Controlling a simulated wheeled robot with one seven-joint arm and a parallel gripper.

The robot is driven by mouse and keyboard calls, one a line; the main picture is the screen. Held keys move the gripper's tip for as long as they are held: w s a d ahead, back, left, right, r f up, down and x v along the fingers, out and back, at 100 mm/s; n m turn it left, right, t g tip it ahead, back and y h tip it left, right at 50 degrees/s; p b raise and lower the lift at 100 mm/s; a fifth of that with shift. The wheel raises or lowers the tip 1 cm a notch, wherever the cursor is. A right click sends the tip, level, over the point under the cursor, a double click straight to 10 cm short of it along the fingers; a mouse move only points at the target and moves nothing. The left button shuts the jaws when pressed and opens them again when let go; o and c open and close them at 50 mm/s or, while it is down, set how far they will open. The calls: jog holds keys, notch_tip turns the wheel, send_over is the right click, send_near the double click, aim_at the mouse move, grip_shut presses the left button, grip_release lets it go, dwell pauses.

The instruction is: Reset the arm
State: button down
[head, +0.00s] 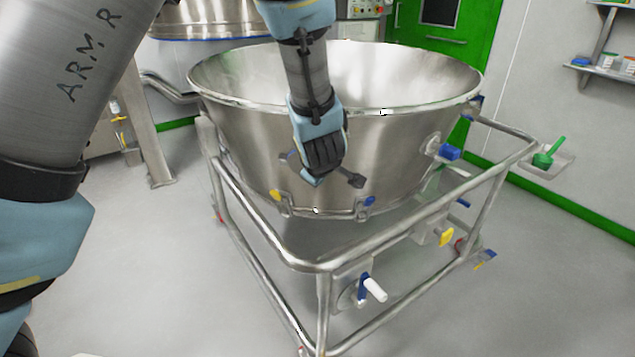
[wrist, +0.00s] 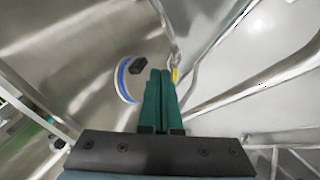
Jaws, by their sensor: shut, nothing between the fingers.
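My arm reaches down in front of the large steel bowl (head: 400,140) in the head view. My gripper (head: 316,180) hangs before the bowl's near outer wall, its fingers pointing down. In the wrist view my gripper's two green fingers (wrist: 160,75) lie together, shut and empty. I cannot tell whether they touch the bowl or its frame.
A tubular steel frame (head: 297,263) with wheels carries the bowl. A white-ended handle (head: 375,289) and a blue knob (head: 449,152) stick out. A green scoop (head: 548,155) rests in a wall holder at right.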

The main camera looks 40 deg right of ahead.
jog(key=shift+s+a+r, duration=0.2)
jog(key=shift+s+r, duration=0.05)
jog(key=shift+r, duration=0.1)
jog(key=w+a+r+m+g+y+p, duration=0.15)
jog(key=w+a, duration=0.25)
jog(key=a, duration=0.4)
jog(key=w+a+r, duration=0.2)
jog(key=w+a, duration=0.2)
jog(key=a, duration=0.4)
jog(key=w+a+r+g+y, duration=0.15)
jog(key=w+a, duration=0.25)
jog(key=a, duration=0.5)
jog(key=s+a+r+m+g+y, duration=0.1)
jog(key=s+a+r, duration=0.1)
jog(key=a, duration=1)
jog(key=s+a+r+m+y+p, duration=0.1)
jog(key=s+a, duration=0.3)
jog(key=a, duration=0.8)
jog(key=shift+s+r+g, duration=0.15)
jog(key=shift+r+g, duration=0.25)
jog(key=shift+r, duration=0.3)
